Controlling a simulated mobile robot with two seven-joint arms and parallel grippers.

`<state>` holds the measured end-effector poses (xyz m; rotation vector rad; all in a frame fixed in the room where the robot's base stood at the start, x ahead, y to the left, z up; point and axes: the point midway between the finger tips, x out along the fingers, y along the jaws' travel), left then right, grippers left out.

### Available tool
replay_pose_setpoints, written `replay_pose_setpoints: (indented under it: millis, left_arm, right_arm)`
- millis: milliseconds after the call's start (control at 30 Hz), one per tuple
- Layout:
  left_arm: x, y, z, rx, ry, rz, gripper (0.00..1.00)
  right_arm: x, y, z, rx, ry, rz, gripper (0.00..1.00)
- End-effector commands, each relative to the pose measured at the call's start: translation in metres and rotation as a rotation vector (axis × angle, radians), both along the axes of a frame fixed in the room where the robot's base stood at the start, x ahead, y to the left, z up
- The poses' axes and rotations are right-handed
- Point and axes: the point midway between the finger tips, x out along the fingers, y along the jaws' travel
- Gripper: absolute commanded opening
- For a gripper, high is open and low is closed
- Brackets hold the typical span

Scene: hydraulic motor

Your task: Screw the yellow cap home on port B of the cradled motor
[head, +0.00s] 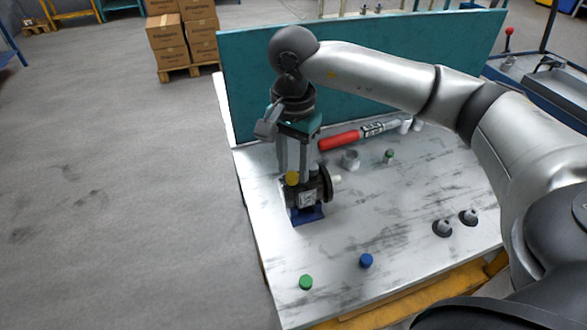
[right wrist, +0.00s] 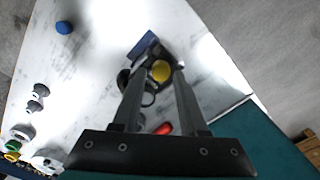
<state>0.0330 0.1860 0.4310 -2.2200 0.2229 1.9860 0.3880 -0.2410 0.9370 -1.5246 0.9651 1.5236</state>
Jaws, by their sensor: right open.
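The dark motor (head: 312,192) sits in a blue cradle (head: 307,215) near the left side of the table. The yellow cap (head: 292,178) is on the motor's upper left side; it also shows in the right wrist view (right wrist: 161,71). How far it is threaded cannot be told. My right gripper (head: 297,168) points down over the motor. In the right wrist view its two fingers (right wrist: 160,78) are apart, with the cap showing between their tips. Whether either finger touches the cap is unclear. The port under the cap is hidden. My left gripper is out of view.
A green cap (head: 306,282) and a blue cap (head: 366,260) lie on the table (head: 400,200) near its front. Two grey fittings (head: 443,229) stand at the right. A red-handled tool (head: 340,140) and a grey ring (head: 350,159) lie behind, before a teal panel (head: 245,85).

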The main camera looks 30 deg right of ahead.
Motion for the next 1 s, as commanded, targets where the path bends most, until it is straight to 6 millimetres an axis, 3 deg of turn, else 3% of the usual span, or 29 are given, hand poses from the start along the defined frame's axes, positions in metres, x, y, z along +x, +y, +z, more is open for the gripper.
replay_pose_setpoints:
  millis: [167,1000]
  left_arm:
    - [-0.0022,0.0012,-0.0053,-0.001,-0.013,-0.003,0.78]
    - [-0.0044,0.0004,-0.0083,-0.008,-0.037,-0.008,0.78]
  right_arm:
    - [-0.0003,0.0001,-0.0039,0.000,0.000,0.067,0.42]
    - [0.0006,0.0039,-0.0086,-0.001,0.001,0.063,0.42]
